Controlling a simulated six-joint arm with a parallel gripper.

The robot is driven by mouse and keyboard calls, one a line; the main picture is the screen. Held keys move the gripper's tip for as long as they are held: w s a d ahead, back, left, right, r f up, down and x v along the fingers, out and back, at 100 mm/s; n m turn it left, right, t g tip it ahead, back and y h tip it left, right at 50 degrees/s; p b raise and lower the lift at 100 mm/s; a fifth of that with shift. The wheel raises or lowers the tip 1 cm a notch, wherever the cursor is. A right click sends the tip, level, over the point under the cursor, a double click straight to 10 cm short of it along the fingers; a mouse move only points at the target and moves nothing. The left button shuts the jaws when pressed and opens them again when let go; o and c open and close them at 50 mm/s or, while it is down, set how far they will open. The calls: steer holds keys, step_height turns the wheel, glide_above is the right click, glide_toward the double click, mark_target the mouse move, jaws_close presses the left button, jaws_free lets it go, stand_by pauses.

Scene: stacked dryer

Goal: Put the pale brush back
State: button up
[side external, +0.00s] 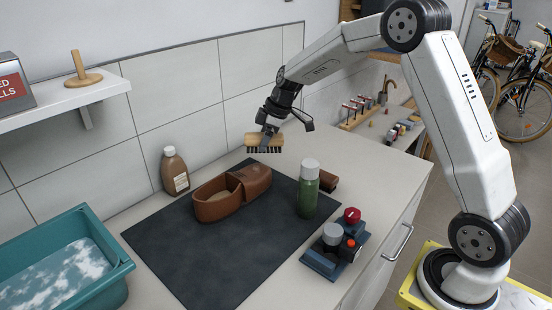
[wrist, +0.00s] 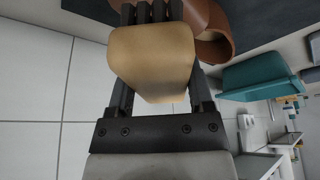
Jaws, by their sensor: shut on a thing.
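The pale brush (side external: 262,139), a light wooden block with dark bristles, is in my gripper (side external: 269,128). It is held in the air with its bristles down, above the back part of the dark mat. In the wrist view the brush's pale wooden back (wrist: 150,60) fills the space between my gripper's fingers (wrist: 157,85). Below it stands a brown caddy (side external: 214,208) with two rounded compartments. The front-left compartment shows a pale inside. The inside of the back-right one (side external: 256,180) is partly hidden by its wall. The caddy also shows in the wrist view (wrist: 211,30), apart from the brush.
A green bottle (side external: 308,192) stands right of the caddy, with a dark brown object (side external: 328,183) behind it. A brown bottle (side external: 174,171) stands by the wall. A blue tray (side external: 322,266) with tins is in front; a teal tub (side external: 125,267) is left. The front mat (side external: 190,262) is clear.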

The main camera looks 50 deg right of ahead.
steer(key=s+d+f+m+t+h, duration=0.1)
steer(key=s+d+m+h, duration=0.2)
steer(key=s+d+m, duration=0.5)
steer(key=shift+s+d+m, duration=0.4)
steer(key=shift+s+d, duration=0.2)
steer(key=shift+s, duration=0.25)
glide_toward(281, 165)
steer(key=shift+w+a+f, duration=0.2)
steer(key=shift+w+f, duration=0.2)
steer(key=shift+w+d+f, duration=0.15)
steer(key=shift+w+f, duration=0.35)
steer(key=shift+f, duration=0.1)
steer(key=shift+w+f, duration=0.2)
steer(key=shift+d+f, duration=0.1)
steer(key=shift+f, duration=1.5)
